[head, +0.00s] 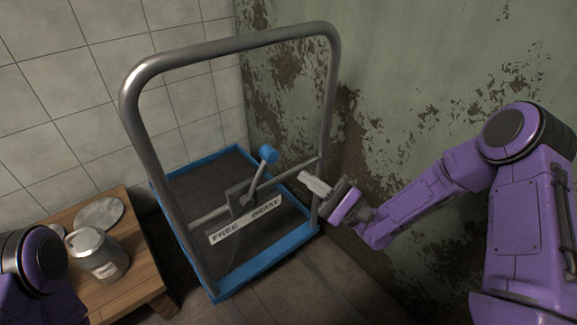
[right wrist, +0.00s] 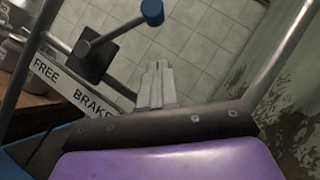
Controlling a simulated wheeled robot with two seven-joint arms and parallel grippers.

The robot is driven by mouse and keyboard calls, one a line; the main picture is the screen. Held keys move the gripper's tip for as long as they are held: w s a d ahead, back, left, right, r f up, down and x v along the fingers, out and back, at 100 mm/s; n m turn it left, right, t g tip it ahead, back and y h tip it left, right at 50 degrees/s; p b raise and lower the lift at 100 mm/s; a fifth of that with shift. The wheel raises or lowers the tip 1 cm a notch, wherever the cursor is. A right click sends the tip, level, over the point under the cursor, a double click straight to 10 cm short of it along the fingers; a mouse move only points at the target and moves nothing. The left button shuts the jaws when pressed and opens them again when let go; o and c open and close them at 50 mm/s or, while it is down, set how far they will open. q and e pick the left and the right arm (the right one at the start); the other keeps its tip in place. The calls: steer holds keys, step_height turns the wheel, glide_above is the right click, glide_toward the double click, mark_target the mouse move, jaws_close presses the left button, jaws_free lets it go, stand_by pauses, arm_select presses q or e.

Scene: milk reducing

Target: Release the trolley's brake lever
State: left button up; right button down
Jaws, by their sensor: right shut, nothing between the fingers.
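The trolley has a grey tubular handle frame (head: 147,150) and a blue-rimmed dark platform (head: 270,262). Its brake lever (head: 257,180) has a blue knob (head: 268,154) and tilts up to the right, toward the BRAKE side of the FREE/BRAKE label (head: 245,220). In the right wrist view the knob (right wrist: 152,12) is at the top and the lever pivots on a dark plate (right wrist: 96,62). My right gripper (head: 309,181) is shut and empty, to the right of the lever and apart from it. The fingers also show in the wrist view (right wrist: 156,84). My left gripper is out of view.
A low wooden table (head: 125,276) at the left bears a metal can (head: 97,257) and a round lid (head: 99,214). A peeling green wall (head: 420,90) stands close behind my right arm. A tiled wall (head: 60,110) is at the back left.

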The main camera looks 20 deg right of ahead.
mark_target(258, 178)
steer(key=w+a+r, duration=0.1)
steer(key=a+r, duration=0.3)
steer(key=a, duration=0.1)
steer(key=shift+w+r, duration=0.25)
steer(key=shift+r, duration=0.1)
